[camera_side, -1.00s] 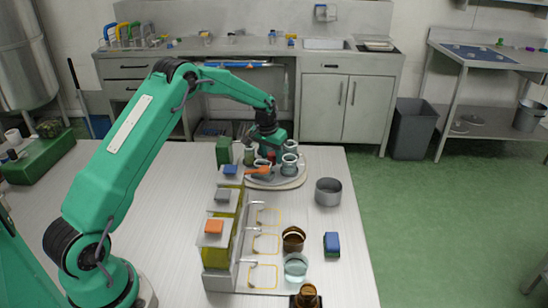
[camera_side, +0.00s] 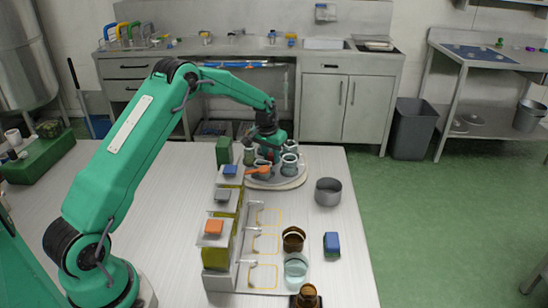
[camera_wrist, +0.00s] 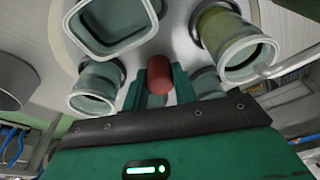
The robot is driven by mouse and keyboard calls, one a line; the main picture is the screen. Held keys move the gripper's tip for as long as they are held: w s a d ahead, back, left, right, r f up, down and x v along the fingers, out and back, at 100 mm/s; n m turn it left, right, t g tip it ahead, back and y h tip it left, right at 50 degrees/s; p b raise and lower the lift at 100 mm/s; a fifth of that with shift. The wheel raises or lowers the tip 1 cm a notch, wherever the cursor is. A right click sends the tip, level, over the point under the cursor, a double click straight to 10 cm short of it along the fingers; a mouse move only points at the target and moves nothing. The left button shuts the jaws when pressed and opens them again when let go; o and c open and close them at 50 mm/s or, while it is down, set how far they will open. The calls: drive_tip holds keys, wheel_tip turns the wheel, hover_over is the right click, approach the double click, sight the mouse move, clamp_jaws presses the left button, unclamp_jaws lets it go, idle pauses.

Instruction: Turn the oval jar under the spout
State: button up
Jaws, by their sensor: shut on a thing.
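A round tray (camera_side: 292,184) at the back of the table carries several glass jars and a red knob (camera_wrist: 160,72). My gripper (camera_side: 267,152) is low over the tray's middle. In the wrist view its green fingers are shut on the knob. A rounded-square jar (camera_wrist: 70,20) shows at upper left, a round-looking jar (camera_wrist: 92,100) at lower left, and a jar with yellow-green contents (camera_wrist: 215,30) at right; another is partly hidden behind my right finger. Slant hides which is oval. An orange spout (camera_side: 258,170) reaches over the tray's front left edge.
A row of dispensers with orange (camera_side: 214,227), grey (camera_side: 222,195) and blue tops stands in front of the tray. A metal pot (camera_side: 328,191), brown jar (camera_side: 293,239), clear jar (camera_side: 296,268) and blue block (camera_side: 332,243) stand right.

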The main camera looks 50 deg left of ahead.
sight(271, 154)
drive_tip(key=o, duration=0.6)
drive_tip(key=shift+o, duration=0.2)
drive_tip(key=shift+r, duration=4)
drive_tip(key=shift+o, duration=1)
drive_tip(key=shift+f, duration=0.1)
